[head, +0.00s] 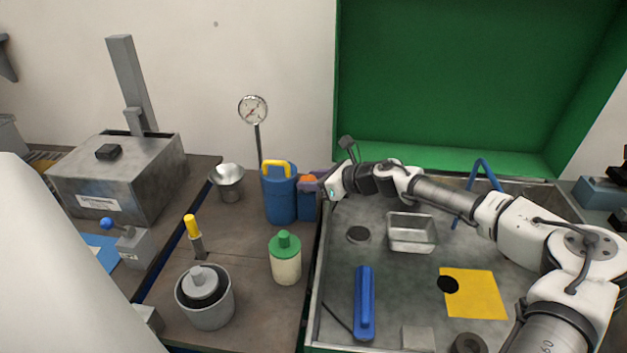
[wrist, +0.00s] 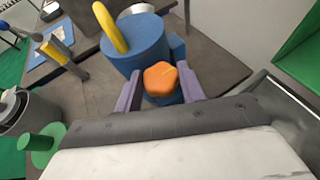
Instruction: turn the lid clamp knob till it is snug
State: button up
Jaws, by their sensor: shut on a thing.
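The orange knob (wrist: 160,79) is a lobed knob with a thin pale line on its top. It sits on a small blue block beside the blue canister (wrist: 138,42), which has a yellow handle (wrist: 110,27). In the head view the canister (head: 280,198) stands at the tray's left side, and the orange knob (head: 308,179) shows partly behind my gripper. My gripper (wrist: 159,83) has purple fingers, one on each side of the knob, and is shut on it. The knob's underside and the clamp's contact with the lid are hidden.
A green-capped bottle (head: 286,262) and a grey pot (head: 206,303) stand in front of the canister. A metal cup (head: 229,181) and a dial gauge (head: 253,110) are close by at the left and behind. The metal tray's rim (head: 318,260) runs along the right.

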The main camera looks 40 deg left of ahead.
jog(key=shift+s+m+t, duration=0.1)
jog(key=shift+m+t, duration=0.3)
jog(key=o, duration=0.9)
jog(key=shift+o, duration=0.2)
jog(key=b+v, duration=0.4)
jog(key=v, duration=1)
jog(key=shift+b, duration=0.35)
